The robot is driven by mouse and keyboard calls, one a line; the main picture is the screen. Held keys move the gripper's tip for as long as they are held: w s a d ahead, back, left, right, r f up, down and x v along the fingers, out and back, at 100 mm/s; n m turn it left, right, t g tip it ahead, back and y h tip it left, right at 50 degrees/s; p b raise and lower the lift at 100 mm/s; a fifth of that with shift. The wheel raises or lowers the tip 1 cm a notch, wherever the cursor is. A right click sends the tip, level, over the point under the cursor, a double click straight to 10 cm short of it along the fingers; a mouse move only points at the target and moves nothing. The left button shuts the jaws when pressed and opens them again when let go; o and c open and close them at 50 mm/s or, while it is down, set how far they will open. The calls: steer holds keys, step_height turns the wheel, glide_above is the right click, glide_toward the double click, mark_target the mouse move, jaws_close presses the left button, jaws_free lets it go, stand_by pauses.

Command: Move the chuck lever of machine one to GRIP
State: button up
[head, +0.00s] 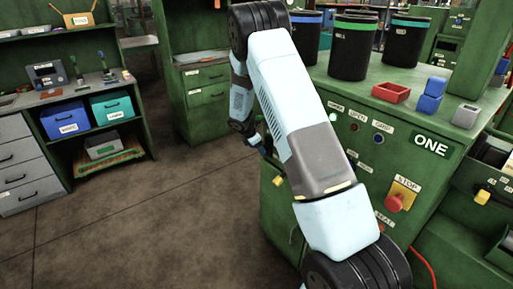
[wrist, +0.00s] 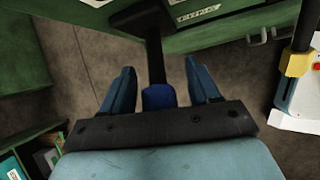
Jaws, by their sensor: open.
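Machine one is the green cabinet with the ONE sign (head: 431,145) in the head view. In the wrist view a lever with a dark shaft (wrist: 155,55) and a blue knob (wrist: 158,97) comes down from the green panel. My gripper (wrist: 160,78) is open, with one blue finger on each side of the lever. Gaps show between the knob and both fingers. In the head view my gripper (head: 258,142) is at the left side of the cabinet, largely behind my arm, and I cannot make out the lever there. OPEN and GRIP labels show on the cabinet front.
A red STOP button (head: 394,203) on a yellow plate sits on the cabinet front. On top stand black bins, a red tray (head: 391,92), blue blocks (head: 431,94) and a grey block (head: 466,116). Open floor (head: 150,210) lies to the left, before a bench with boxes.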

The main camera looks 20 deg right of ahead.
steer(key=shift+r, duration=0.1)
steer(key=v, duration=1.3)
steer(key=shift+a+r, duration=0.2)
